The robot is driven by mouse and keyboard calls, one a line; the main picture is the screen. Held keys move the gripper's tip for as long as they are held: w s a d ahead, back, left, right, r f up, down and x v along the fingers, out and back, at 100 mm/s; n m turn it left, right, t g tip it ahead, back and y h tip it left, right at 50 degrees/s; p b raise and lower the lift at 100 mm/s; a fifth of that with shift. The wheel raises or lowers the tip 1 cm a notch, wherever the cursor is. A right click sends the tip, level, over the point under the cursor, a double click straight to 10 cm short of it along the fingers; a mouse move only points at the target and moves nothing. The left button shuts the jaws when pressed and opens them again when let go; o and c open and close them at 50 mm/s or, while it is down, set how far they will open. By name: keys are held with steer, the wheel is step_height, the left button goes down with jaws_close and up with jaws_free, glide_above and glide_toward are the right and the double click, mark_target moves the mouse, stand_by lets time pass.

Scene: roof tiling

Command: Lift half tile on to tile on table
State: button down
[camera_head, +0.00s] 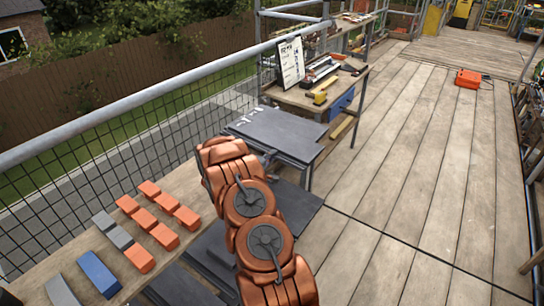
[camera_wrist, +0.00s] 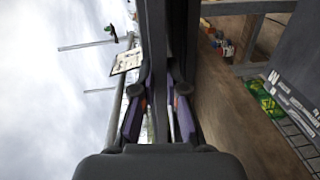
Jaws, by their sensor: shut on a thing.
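In the wrist view, my gripper (camera_wrist: 160,105) is shut on a dark grey slab, the half tile (camera_wrist: 168,50), seen edge-on between the two fingers. In the head view, my orange arm hides most of the gripper (camera_head: 268,158); only small grey parts show beside the arm. A wide dark flat slab (camera_head: 278,130) lies level just beyond the arm. I cannot tell there which part is the held half tile and which is the tile on the table. Another dark surface with white marks (camera_wrist: 297,90) shows at the right of the wrist view.
Orange blocks (camera_head: 163,236), grey blocks (camera_head: 120,238) and a blue block (camera_head: 98,273) lie on the wooden bench at left. A workbench with a clipboard (camera_head: 290,62) and tools stands beyond. A railing (camera_head: 150,95) runs along the left.

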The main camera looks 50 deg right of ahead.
steer(key=shift+f, duration=0.25)
steer(key=c, duration=1.1)
jaws_free()
steer(key=shift+c, duration=0.2)
steer(key=shift+s+a+r+p, duration=0.15)
steer(key=shift+a+p, duration=0.2)
steer(key=shift+a, duration=1.55)
steer(key=shift+a+r+p, duration=0.1)
steer(key=shift+a+p, duration=0.2)
steer(key=shift+a, duration=1.55)
steer(key=shift+r+p, duration=1.5)
steer(key=shift+r, duration=1.05)
